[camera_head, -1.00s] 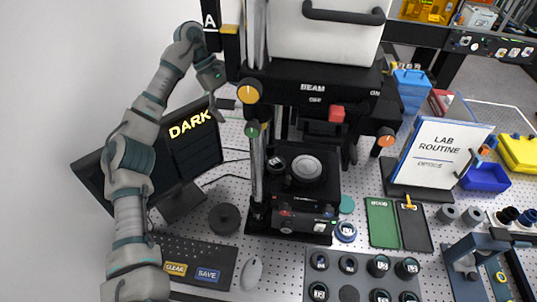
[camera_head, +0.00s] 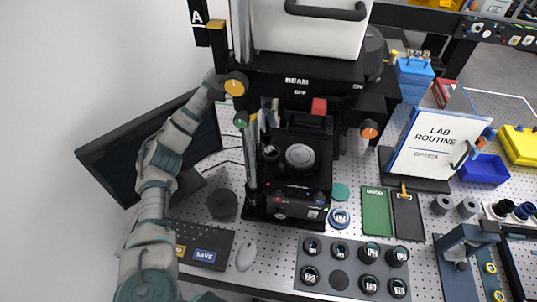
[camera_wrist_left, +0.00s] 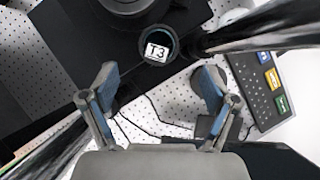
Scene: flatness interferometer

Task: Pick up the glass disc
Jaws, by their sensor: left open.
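A small dark-rimmed glass disc labelled T3 (camera_wrist_left: 157,47) is in the left wrist view, ahead of my fingers. It appears to be the small round piece (camera_head: 270,153) beside the left post on the instrument's black stage in the head view. Next to it is a larger grey round part (camera_head: 300,157). My left gripper (camera_head: 268,108) reaches in behind the post, partly hidden. In the left wrist view its blue-padded fingers (camera_wrist_left: 158,77) are spread and empty, short of the disc. My right gripper is not in view.
The beam housing (camera_head: 305,85) hangs above the stage. A grey tray (camera_head: 325,262) of several labelled discs lies in front. A keyboard (camera_head: 205,246) and monitor (camera_head: 105,145) are at left.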

